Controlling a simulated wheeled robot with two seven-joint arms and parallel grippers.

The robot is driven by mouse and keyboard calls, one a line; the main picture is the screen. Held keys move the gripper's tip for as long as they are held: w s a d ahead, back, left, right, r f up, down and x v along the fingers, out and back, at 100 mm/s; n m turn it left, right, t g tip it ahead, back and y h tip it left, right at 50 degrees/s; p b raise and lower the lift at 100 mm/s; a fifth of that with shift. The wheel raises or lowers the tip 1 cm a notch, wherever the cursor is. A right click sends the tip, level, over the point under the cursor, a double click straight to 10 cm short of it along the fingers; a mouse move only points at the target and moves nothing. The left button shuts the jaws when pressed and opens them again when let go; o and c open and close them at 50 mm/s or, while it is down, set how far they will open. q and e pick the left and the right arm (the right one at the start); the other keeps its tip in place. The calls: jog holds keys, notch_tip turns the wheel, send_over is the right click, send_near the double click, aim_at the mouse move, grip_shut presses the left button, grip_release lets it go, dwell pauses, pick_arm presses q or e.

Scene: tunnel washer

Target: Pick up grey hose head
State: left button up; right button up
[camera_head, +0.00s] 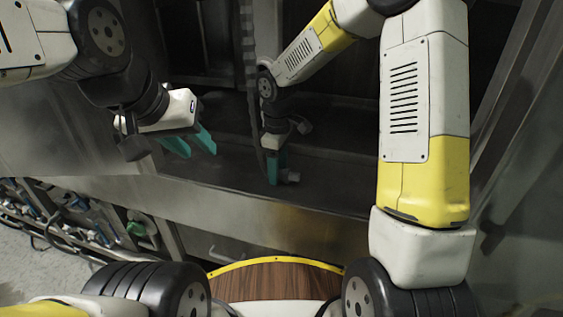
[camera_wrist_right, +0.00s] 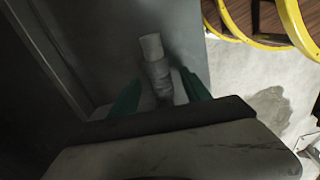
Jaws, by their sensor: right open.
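The grey hose head (camera_wrist_right: 152,55) is a short pale grey cylinder. In the right wrist view it lies between the two teal fingers of my right gripper (camera_wrist_right: 160,78), with its end reaching past the fingertips. The fingers stand apart, and I cannot tell whether either touches it. In the head view my right gripper (camera_head: 276,172) points down inside the washer opening, and a small part of the hose head (camera_head: 291,177) shows beside its fingertips.
The metal front edge (camera_head: 270,212) of the washer runs below the right gripper. A dark ribbed hose or strip (camera_head: 249,60) hangs close left of the right forearm. Pipes and cables (camera_head: 75,222) lie at lower left. The dark floor inside the opening looks mostly clear.

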jog(key=shift+f, duration=0.3)
grip_shut()
dwell(0.6)
